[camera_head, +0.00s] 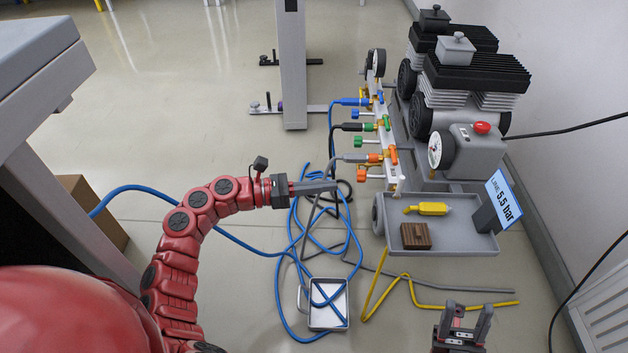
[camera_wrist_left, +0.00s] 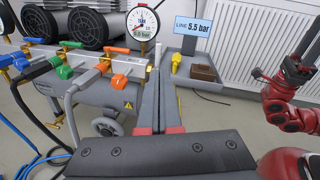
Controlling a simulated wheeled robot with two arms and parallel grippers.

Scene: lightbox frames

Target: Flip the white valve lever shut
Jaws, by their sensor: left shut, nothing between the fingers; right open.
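A small white upright piece, which looks like the white valve lever (camera_head: 400,186), stands at the near end of the valve manifold. It also shows in the left wrist view (camera_wrist_left: 157,54), just beyond my fingertips. It is small, so its exact angle is hard to tell. My left gripper (camera_head: 335,185) is shut and empty, pointing right toward the manifold's near end, with a gap between it and the lever. Its closed fingers fill the middle of the left wrist view (camera_wrist_left: 160,85). My right gripper (camera_head: 465,312) is open and empty at the bottom right.
The manifold has blue (camera_head: 378,98), green (camera_head: 385,122) and orange (camera_head: 392,155) levers with hoses. A compressor (camera_head: 465,90) with a gauge stands behind. A grey tray (camera_head: 460,246) holds a yellow bottle and wooden block. Loose hoses and a white pan (camera_head: 328,322) lie on the floor.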

